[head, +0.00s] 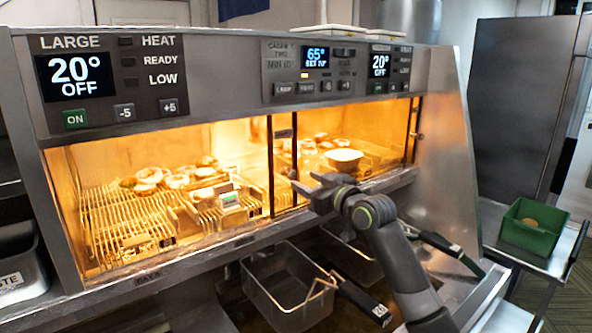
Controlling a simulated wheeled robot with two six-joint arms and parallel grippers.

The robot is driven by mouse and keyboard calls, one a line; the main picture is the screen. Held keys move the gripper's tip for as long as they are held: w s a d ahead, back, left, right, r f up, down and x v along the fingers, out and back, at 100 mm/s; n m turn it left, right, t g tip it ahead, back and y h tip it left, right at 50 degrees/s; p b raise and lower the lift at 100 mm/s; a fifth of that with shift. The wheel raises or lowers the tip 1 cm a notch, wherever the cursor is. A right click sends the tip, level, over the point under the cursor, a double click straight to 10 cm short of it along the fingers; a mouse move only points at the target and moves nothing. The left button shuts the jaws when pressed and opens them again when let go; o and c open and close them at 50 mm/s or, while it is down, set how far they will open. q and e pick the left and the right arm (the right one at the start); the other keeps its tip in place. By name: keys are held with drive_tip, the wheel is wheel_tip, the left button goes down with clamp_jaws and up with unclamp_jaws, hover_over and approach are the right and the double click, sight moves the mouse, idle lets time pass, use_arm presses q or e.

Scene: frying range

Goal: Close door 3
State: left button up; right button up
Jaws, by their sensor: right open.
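A steel warming cabinet (455,175) with a lit interior fills the middle of the head view. Dark upright door edges stand near its middle (271,165) and at its right end (412,130). No door number is readable, so I cannot tell which one is door 3. My right gripper (307,190) is open and empty, in front of the cabinet's lower middle, close to the dark upright door edge (294,155). I cannot tell whether it touches that edge. My left gripper is not in view.
Wire racks (110,215) with doughnuts and a pale bowl (344,157) are inside the cabinet. Below hang fryer baskets (285,285) with black handles (365,300). A green bin (532,227) stands on a side shelf at right. A dark container (20,260) is at left.

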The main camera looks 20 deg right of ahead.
sight(293, 175)
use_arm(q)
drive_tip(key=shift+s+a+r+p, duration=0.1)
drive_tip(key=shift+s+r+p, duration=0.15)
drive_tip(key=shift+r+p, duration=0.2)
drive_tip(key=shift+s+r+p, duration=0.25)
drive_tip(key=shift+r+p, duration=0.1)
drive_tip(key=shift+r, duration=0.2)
use_arm(e)
drive_tip(key=shift+x, duration=2.7)
clamp_jaws()
